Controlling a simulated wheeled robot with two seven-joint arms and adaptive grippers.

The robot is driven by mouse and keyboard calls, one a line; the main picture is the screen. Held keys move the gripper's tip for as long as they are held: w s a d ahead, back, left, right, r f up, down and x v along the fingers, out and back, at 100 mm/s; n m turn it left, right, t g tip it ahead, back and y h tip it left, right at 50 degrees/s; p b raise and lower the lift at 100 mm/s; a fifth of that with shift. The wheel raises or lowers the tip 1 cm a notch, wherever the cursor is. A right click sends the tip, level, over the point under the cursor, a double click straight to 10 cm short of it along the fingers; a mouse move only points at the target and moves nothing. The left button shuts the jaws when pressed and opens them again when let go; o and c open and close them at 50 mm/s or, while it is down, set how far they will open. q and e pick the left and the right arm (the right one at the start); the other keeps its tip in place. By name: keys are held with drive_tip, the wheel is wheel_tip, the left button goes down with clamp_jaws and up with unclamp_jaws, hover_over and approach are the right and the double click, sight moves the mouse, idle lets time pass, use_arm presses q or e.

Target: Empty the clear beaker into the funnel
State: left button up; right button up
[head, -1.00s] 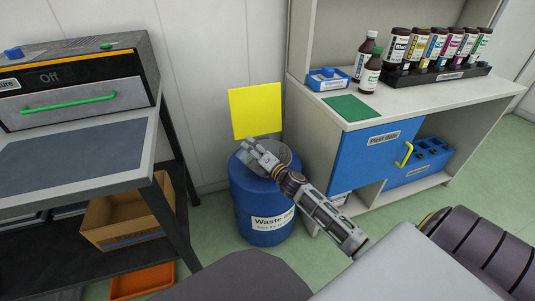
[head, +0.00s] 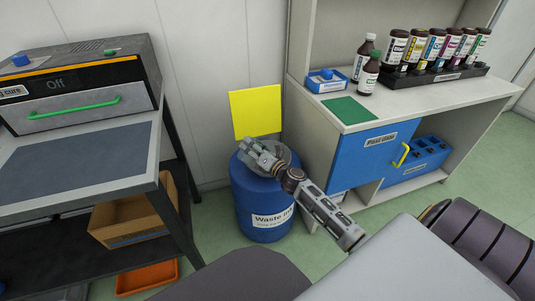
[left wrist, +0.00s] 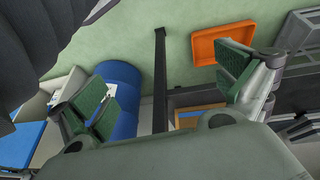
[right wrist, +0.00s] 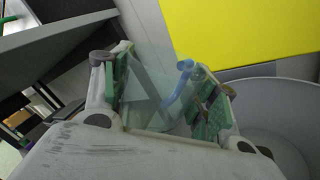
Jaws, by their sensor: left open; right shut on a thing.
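The clear beaker (right wrist: 148,92) shows as a see-through shape between the green-padded fingers of my right gripper (right wrist: 168,96), which is shut on it. A blue curved strip shows through or beside it. In the head view I cannot make out the beaker at my right gripper (head: 262,158). The grey funnel (head: 284,152) sits on top of the blue waste drum (head: 262,203), partly covered by that gripper. In the right wrist view the funnel's wide bowl (right wrist: 288,122) is at the right, beside the fingers. My left gripper (left wrist: 168,82) is open and empty.
A yellow panel (head: 256,113) stands on the wall behind the drum. A bench (head: 110,165) with an oven (head: 80,85) is at left, with a cardboard box (head: 130,218) below. At right, a cabinet (head: 368,152) carries bottles (head: 398,48) and a green mat (head: 351,110).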

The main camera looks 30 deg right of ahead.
sight(241, 153)
drive_tip(key=shift+a+r+n+p, duration=0.25)
drive_tip(key=shift+r+n+p, duration=0.15)
drive_tip(key=shift+n+p, duration=0.3)
drive_tip(key=shift+a+f+n, duration=0.4)
drive_tip(key=shift+a+n, duration=0.3)
drive_tip(key=shift+n, duration=0.1)
drive_tip(key=shift+a+r+n, duration=0.1)
drive_tip(key=shift+a+n, duration=0.05)
drive_tip(key=shift+n, duration=0.15)
drive_tip(key=shift+s+a+r+p, duration=0.1)
drive_tip(key=shift+a+r+p, duration=0.05)
drive_tip(key=shift+p, duration=0.25)
drive_tip(key=shift+a+r+n+g+p, duration=0.3)
drive_tip(key=shift+a+n+p, duration=0.15)
drive_tip(key=shift+n, duration=0.25)
drive_tip(key=shift+a+f+n, duration=0.15)
drive_tip(key=shift+f+n, duration=0.05)
drive_tip(key=shift+n, duration=0.1)
drive_tip(key=shift+s+a+f+n, duration=0.1)
drive_tip(key=shift+a+f+n, duration=0.25)
drive_tip(key=shift+a+n, duration=0.6)
drive_tip(key=shift+a+f+n+p, duration=0.15)
drive_tip(key=shift+n+p, duration=0.15)
drive_tip(key=shift+n, duration=0.35)
use_arm(q)
drive_tip(key=shift+s+a+f+g+y, duration=0.1)
drive_tip(key=shift+a+f+g+y, duration=0.3)
drive_tip(key=shift+a+f+g, duration=0.3)
